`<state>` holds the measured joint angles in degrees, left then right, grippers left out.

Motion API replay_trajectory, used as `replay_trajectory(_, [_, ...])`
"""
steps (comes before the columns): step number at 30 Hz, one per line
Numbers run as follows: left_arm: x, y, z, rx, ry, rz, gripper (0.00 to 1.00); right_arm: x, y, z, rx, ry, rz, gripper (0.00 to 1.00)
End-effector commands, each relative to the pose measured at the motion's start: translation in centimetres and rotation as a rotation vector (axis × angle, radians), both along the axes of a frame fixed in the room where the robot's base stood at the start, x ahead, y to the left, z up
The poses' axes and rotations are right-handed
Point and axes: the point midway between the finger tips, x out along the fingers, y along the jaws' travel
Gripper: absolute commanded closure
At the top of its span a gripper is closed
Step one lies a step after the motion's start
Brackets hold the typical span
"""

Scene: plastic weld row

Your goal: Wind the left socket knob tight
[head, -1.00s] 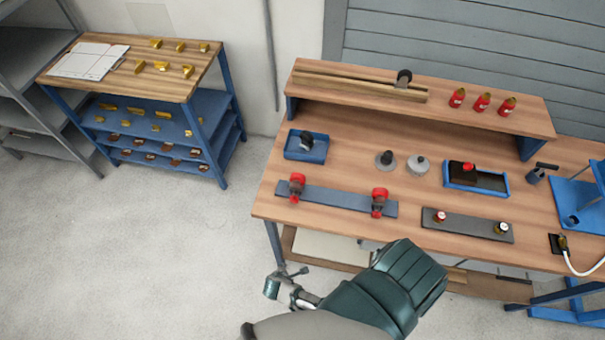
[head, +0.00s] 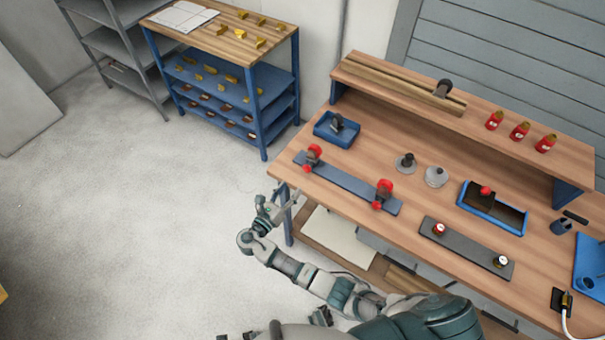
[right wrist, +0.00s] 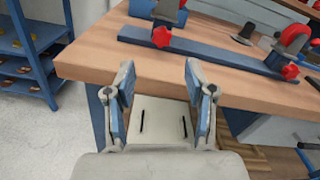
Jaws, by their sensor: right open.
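A blue rail (head: 345,187) lies along the front of the wooden bench with two dark sockets on it. The left socket (head: 312,157) has a red top, and the right wrist view shows its red star knob (right wrist: 161,37) facing the front edge. The right socket (head: 383,193) has its own red star knob (right wrist: 290,71). My right gripper (head: 277,208) is open and empty, off the bench's left front corner. In the right wrist view its blue-padded fingers (right wrist: 160,85) stand apart, below and short of the left knob, touching nothing.
The bench's front edge (right wrist: 240,103) lies just ahead of my right gripper. A grey plate (head: 466,247) with two small knobs and a blue tray (head: 492,210) sit further right. A blue shelf rack (head: 225,85) stands left; the floor between is clear.

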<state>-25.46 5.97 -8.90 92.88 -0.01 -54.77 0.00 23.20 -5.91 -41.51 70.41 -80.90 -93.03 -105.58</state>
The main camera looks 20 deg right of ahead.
Motion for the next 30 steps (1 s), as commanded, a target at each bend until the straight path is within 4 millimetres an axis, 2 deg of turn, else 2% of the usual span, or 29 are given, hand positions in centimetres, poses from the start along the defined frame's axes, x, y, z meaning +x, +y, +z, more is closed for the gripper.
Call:
replay_trajectory(3, [0.4,-0.1,0.4,-0.002,-0.005,0.0,0.45,1.7,-2.3,0.0,-0.001,-0.002,-0.001,0.45])
replay_trajectory(9, [0.4,-0.3,1.2,-0.003,0.0,0.0,0.45,3.9,-5.1,-0.1,0.0,0.0,-0.001,0.45])
replay_trajectory(15, [0.7,-0.4,1.9,-0.005,-0.008,0.001,0.45,4.8,-6.3,0.0,0.0,0.0,0.0,0.45])
replay_trajectory(23, [0.5,-0.4,2.0,-0.005,-0.003,0.002,0.45,5.0,-6.4,0.0,0.002,0.0,0.001,0.45])
replay_trajectory(24, [0.4,-0.3,1.9,-0.005,-0.001,0.002,0.45,5.0,-6.4,0.0,0.002,0.0,0.001,0.48])
replay_trajectory(30, [0.4,-0.3,1.8,-0.005,-0.002,0.002,0.45,5.0,-6.4,0.0,0.002,0.0,0.002,0.98])
